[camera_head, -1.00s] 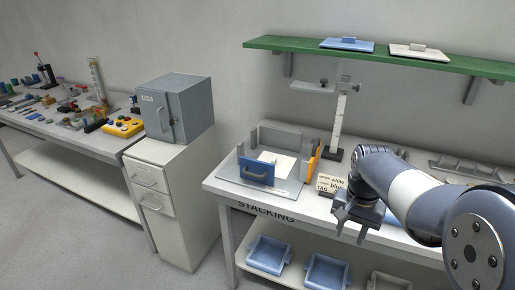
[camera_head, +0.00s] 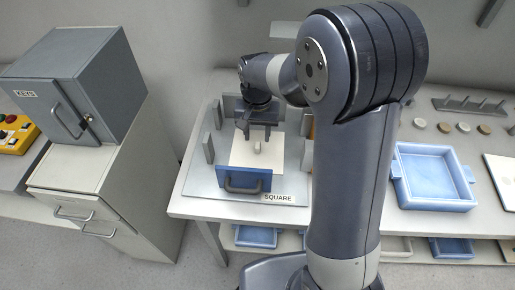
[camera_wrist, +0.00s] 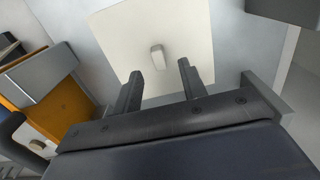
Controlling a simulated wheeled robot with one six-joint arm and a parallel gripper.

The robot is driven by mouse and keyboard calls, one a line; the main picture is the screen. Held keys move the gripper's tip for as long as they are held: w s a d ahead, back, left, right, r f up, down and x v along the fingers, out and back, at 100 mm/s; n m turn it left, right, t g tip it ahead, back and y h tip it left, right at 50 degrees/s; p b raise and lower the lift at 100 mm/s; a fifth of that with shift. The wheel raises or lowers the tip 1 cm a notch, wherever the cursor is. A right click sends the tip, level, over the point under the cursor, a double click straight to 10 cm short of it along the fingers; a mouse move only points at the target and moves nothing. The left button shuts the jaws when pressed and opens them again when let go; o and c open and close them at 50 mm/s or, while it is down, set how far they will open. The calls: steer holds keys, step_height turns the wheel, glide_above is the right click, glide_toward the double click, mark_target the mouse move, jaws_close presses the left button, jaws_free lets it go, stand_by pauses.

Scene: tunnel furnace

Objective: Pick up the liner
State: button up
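A cream square plate with a small knob, which I take to be the liner (camera_head: 247,154), lies in the fixture between grey upright blocks and a blue front panel. In the wrist view the liner (camera_wrist: 150,25) fills the upper middle, with its knob (camera_wrist: 157,56) just beyond my fingertips. My gripper (camera_head: 257,136) is above the far part of the plate, pointing down. In the wrist view my gripper (camera_wrist: 160,72) has its two fingers apart with nothing between them. The knob lies in line with the gap. The exact height above the plate is hard to tell.
The blue panel with a handle (camera_head: 243,181) stands at the fixture's front. Grey blocks (camera_head: 208,147) stand beside the plate. An orange panel (camera_wrist: 62,105) is close on the left in the wrist view. A blue tray (camera_head: 433,174) and grey cabinet (camera_head: 75,84) flank the area.

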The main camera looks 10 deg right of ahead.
mark_target(258, 145)
step_height(258, 145, down, 4)
steer(key=shift+f, duration=0.1)
steer(key=shift+c, duration=0.4)
jaws_close()
